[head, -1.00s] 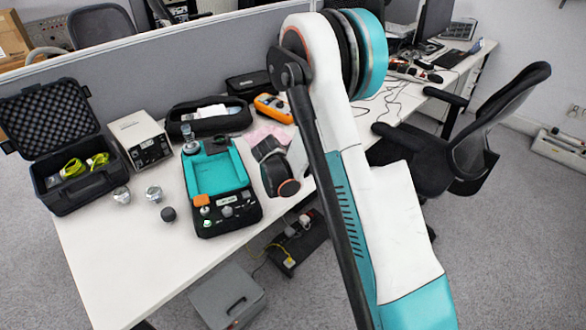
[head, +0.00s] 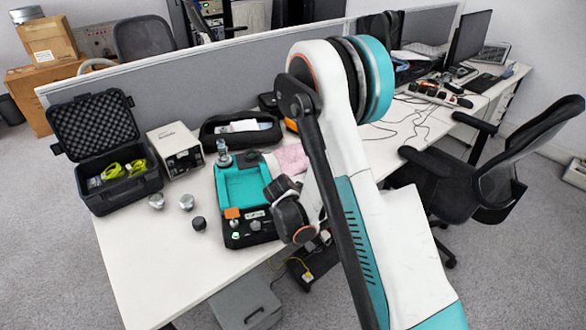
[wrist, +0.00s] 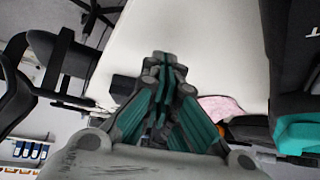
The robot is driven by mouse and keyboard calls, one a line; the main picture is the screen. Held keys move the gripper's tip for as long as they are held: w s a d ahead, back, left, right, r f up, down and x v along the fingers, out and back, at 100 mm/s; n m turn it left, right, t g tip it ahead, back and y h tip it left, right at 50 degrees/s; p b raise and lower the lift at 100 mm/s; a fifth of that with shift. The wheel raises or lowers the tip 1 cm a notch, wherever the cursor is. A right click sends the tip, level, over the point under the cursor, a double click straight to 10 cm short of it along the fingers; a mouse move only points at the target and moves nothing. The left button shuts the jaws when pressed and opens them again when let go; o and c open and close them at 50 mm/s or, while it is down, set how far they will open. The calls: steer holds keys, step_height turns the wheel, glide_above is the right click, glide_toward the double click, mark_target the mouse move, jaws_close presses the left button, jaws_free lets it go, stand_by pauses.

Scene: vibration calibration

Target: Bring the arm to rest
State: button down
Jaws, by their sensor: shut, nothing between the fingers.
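My arm (head: 345,170) is raised in the head view, with its white and teal links crossing the right of the desk (head: 135,245). Its dark wrist joints hang in front of the teal calibration unit (head: 240,185) and hide part of its right side. My gripper (wrist: 164,58) shows in the wrist view with its fingertips together and nothing between them. It is over the white desk top, near its edge. I cannot make out the gripper in the head view.
An open black case (head: 115,170), a grey box (head: 177,150) and small metal weights (head: 187,202) stand on the desk. A pink cloth (wrist: 220,107) lies near the gripper. An office chair (head: 480,180) stands at the right. A grey partition (head: 200,75) runs behind the desk.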

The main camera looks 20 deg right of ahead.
steer(key=s+a+r+n+y, duration=0.15)
steer(key=s+r, duration=0.25)
steer(key=r, duration=0.6)
steer(key=s+a+r+n+y, duration=0.1)
steer(key=s+a+r+n, duration=0.3)
steer(key=r, duration=0.7)
steer(key=s+a+r+n+t+y, duration=0.1)
steer(key=s+r, duration=0.3)
steer(key=s, duration=0.6)
steer(key=s+a+r+n+t+y, duration=0.1)
steer(key=s+r+n+y, duration=0.1)
steer(key=s, duration=0.8)
steer(key=shift+s+a+r+n, duration=0.2)
steer(key=shift+r+n, duration=0.45)
steer(key=shift+r, duration=0.2)
